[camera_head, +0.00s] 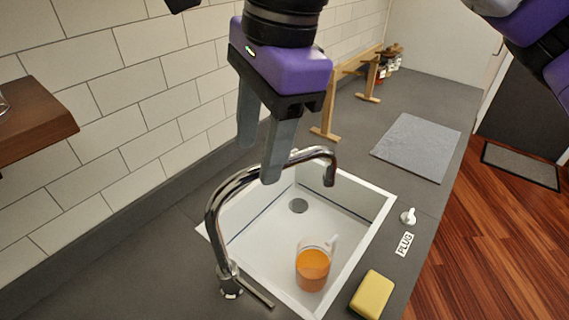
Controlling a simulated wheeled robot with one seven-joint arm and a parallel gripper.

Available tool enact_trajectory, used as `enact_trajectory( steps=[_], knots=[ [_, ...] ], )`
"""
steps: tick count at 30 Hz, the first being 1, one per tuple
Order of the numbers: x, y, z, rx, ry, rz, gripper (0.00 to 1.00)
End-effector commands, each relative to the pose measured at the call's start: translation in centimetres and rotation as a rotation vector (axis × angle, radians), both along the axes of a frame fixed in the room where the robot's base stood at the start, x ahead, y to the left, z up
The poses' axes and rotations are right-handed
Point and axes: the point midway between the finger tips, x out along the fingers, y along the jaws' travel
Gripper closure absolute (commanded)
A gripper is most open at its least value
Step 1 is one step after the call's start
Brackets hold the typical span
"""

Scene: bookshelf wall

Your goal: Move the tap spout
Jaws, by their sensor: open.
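The chrome tap spout (215,205) rises from the counter on the near left of the sink and arches to the right, its tip over the white sink basin (260,250). The short tap lever (259,293) lies beside the base. My gripper (258,165) hangs above the far side of the sink, fingers pointing down and spread apart with nothing between them. In the picture, the right fingertip overlaps the upper part of the spout arch. I cannot tell whether it touches the spout.
A glass mug with orange liquid (313,268) stands in the sink. A yellow sponge (372,295), a plug label (404,244) and a white knob (408,216) are on the right. A grey mat (418,147) and a wooden rack (345,90) are behind. A wooden shelf (35,122) juts out left.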

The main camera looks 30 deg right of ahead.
Motion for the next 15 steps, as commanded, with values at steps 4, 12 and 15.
enact_trajectory(
  steps=[4,12,15],
  knots=[
    [0.8,-2.7,0.7,-0.117,-0.036,-0.043,0.50],
    [1.3,-3.3,-0.9,-0.142,-0.040,-0.052,0.50],
    [1.6,-3.3,-2.5,-0.140,-0.041,-0.052,0.50]
  ],
)
